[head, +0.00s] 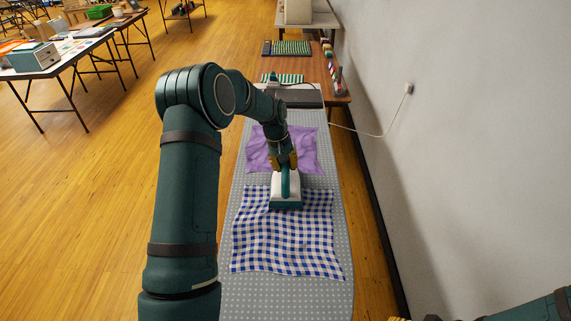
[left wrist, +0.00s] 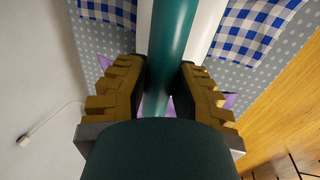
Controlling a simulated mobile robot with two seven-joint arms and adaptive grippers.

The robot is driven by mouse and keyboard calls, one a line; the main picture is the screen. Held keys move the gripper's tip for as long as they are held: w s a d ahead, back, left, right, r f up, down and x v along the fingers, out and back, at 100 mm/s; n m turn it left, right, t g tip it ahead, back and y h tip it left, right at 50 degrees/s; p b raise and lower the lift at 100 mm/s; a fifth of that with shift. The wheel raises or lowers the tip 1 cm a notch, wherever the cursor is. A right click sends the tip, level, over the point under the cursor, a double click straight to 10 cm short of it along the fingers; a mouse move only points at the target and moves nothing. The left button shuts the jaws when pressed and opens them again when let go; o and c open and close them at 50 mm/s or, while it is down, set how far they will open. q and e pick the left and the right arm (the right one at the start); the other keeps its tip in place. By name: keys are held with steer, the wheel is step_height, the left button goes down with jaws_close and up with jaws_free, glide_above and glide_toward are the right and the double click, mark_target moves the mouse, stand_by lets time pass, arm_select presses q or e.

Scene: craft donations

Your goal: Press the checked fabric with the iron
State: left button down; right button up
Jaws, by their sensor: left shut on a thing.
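The blue and white checked fabric (head: 285,245) lies spread on the grey dotted ironing board (head: 290,300), its edges slightly wavy. The iron (head: 286,203), white and teal, is over the middle of its far edge. I cannot tell whether its sole touches the cloth. My left gripper (head: 284,162) is shut on the iron's teal handle. In the left wrist view, the fingers of my left gripper (left wrist: 160,95) flank the handle (left wrist: 172,45), and the checked fabric (left wrist: 255,25) shows beyond. Only a sliver of my right gripper (head: 399,319) shows at the bottom edge.
A purple cloth (head: 306,142) lies on the board behind the iron. A cord runs to a wall outlet (head: 408,89) on the right. A wooden table (head: 330,75) with a dark tray stands beyond the board. The wall is close on the right; open floor lies left.

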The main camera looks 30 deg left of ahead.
arm_select(q)
steer(key=shift+f, duration=0.15)
steer(key=shift+f+b, duration=0.25)
steer(key=shift+b, duration=0.05)
steer(key=s+d, duration=0.8)
steer(key=s, duration=0.5)
steer(key=shift+b, duration=0.45)
stand_by(0.5)
steer(key=shift+s+d, duration=0.1)
steer(key=shift+s, duration=0.05)
steer(key=s+d, duration=0.8)
steer(key=s, duration=0.5)
stand_by(0.9)
steer(key=shift+r+p, duration=0.1)
steer(key=shift+p, duration=0.2)
